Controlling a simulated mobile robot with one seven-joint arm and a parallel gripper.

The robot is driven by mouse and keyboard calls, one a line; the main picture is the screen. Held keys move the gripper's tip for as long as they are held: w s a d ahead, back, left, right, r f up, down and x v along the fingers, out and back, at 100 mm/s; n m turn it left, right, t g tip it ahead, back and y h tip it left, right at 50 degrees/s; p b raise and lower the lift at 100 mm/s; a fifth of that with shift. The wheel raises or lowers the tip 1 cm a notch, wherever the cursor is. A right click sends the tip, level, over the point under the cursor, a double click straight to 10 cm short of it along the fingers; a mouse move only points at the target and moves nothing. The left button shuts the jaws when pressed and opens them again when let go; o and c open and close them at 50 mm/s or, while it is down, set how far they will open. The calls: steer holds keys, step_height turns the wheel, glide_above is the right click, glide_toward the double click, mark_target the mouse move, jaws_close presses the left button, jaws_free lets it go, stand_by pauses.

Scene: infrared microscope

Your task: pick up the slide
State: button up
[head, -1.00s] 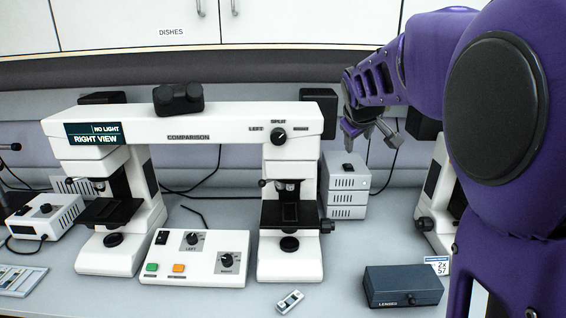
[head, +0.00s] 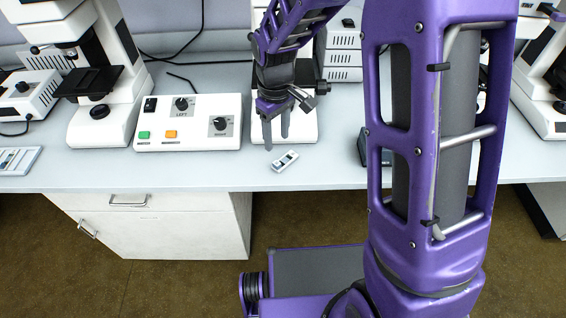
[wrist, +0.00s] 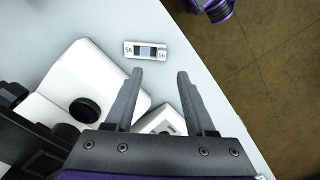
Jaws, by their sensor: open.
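The slide (head: 285,161) is a small pale piece with a dark middle. It lies flat on the light table near its front edge. In the wrist view the slide (wrist: 146,50) shows a "56" label at each end and lies beyond the fingertips, a little to the left. My gripper (head: 276,145) is above the table, just behind and left of the slide in the head view. In the wrist view my gripper (wrist: 161,74) is open with nothing between its fingers. The fingers are apart from the slide.
A control box (head: 190,122) with knobs and buttons stands left of the slide. The right microscope base (head: 308,128) is behind my gripper. A dark box (head: 363,150) is partly hidden by my arm. The table's front edge (head: 200,188) is close to the slide.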

mark_target(278, 164)
step_height(278, 164, down, 4)
steer(key=shift+r, duration=0.25)
steer(key=shift+s+f+b, duration=0.15)
steer(key=shift+f+b, duration=0.2)
steer(key=shift+f, duration=1)
steer(key=shift+s+f+b, duration=0.15)
steer(key=shift+f+b, duration=0.2)
steer(key=shift+f, duration=1)
steer(key=shift+c, duration=0.3)
jaws_close()
